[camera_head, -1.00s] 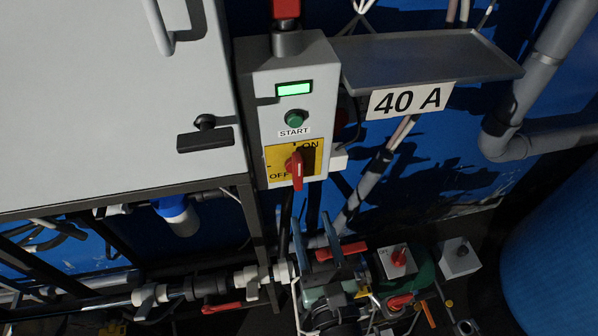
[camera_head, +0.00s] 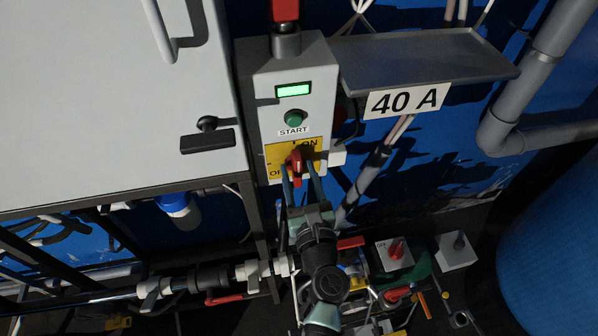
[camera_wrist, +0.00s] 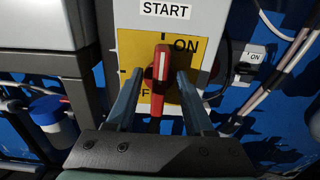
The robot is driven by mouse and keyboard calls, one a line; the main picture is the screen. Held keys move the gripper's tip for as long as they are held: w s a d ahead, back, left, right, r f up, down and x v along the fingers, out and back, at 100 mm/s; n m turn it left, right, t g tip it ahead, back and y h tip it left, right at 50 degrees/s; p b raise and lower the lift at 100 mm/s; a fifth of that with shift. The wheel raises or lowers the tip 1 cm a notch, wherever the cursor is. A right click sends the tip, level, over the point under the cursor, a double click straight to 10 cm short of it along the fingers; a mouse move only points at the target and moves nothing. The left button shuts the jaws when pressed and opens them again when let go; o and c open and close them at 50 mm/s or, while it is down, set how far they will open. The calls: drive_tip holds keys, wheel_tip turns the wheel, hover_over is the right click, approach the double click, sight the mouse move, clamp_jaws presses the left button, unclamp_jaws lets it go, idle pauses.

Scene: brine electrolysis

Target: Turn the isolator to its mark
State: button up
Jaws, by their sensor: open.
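The isolator is a red rotary handle (camera_head: 296,160) on a yellow plate (camera_head: 273,158) with ON and OFF lettering, low on a grey control box (camera_head: 325,85). In the wrist view the red handle (camera_wrist: 161,78) stands upright, its white stripe vertical, with ON at its upper right and OFF at lower left, partly hidden. My gripper (camera_head: 300,178) is open, reaching up from below. Its two blue-grey fingers stand one on each side of the handle in the wrist view (camera_wrist: 157,85), with gaps visible on both sides.
A green START button (camera_head: 293,118) and a lit green display (camera_head: 293,90) sit above the isolator. A grey shelf (camera_head: 430,60) with a 40 A label juts out at right. A large grey cabinet (camera_head: 110,90) with a black handle is at left.

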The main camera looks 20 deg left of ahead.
clamp_jaws()
drive_tip(key=shift+n, duration=0.3)
drive_tip(key=n+b, duration=0.2)
drive_tip(key=shift+f+n, duration=0.15)
drive_tip(key=shift+n, duration=0.15)
drive_tip(key=n+b, duration=0.2)
drive_tip(key=n, duration=0.1)
drive_tip(key=n+b, duration=0.1)
drive_tip(key=n, duration=0.1)
drive_tip(key=shift+s+a+f, duration=0.15)
drive_tip(key=shift+s+a, duration=0.05)
drive_tip(key=shift+a, duration=0.05)
drive_tip(key=n+b, duration=0.2)
drive_tip(key=n, duration=0.1)
drive_tip(key=n+b, duration=0.2)
drive_tip(key=shift+a+f+n, duration=0.1)
drive_tip(key=shift+f+n, duration=0.1)
drive_tip(key=shift+n, duration=0.2)
drive_tip(key=shift+s+n+b, duration=0.1)
drive_tip(key=shift+n+b, duration=1.45)
drive_tip(key=shift+n, duration=0.35)
